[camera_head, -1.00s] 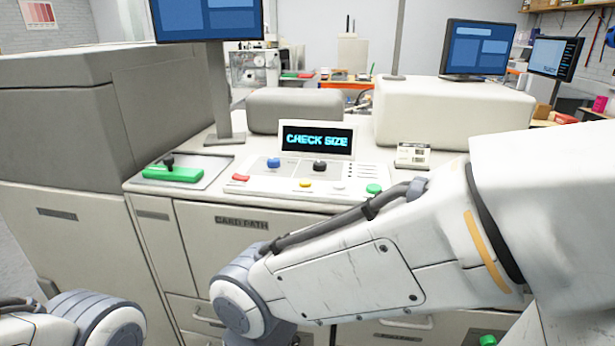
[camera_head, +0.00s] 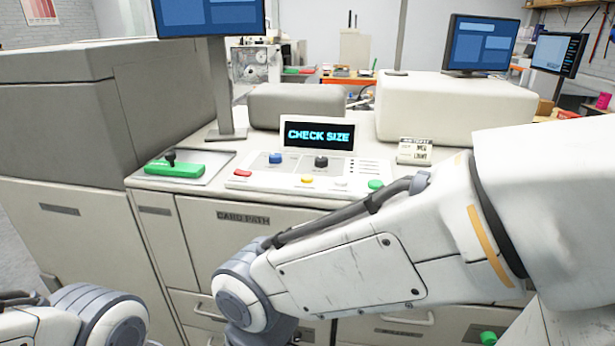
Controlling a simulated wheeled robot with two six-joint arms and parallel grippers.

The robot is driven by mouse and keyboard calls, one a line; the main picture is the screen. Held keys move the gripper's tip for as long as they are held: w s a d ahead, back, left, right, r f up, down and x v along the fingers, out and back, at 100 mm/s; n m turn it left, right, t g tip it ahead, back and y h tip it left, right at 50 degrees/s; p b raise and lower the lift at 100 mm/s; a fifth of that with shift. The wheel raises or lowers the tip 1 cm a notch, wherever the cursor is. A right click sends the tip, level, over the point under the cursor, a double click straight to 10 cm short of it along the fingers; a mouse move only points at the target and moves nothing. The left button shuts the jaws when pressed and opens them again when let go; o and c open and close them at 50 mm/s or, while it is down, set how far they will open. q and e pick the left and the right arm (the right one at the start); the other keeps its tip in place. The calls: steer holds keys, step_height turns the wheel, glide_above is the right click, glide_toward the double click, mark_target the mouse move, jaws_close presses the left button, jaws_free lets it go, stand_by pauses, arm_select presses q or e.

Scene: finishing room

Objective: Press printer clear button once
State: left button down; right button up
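The printer (camera_head: 158,228) is a large pale grey machine with a control panel (camera_head: 262,186) on its top. The panel's display (camera_head: 319,135) reads "CHECK SIZE". On the panel are a red button (camera_head: 242,173), a blue knob (camera_head: 275,158), a black knob (camera_head: 321,162), a yellow button (camera_head: 307,180), a white button (camera_head: 341,183) and a green button (camera_head: 375,185). The button labels are too small to read, so I cannot tell which one is clear. My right arm crosses the front of the machine below the panel. Neither gripper shows.
A green block with a black lever (camera_head: 174,170) sits on a plate left of the panel. A small printed card (camera_head: 414,150) stands to its right. Monitors (camera_head: 479,45) stand behind. A cream housing (camera_head: 452,112) bounds the panel at the back right.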

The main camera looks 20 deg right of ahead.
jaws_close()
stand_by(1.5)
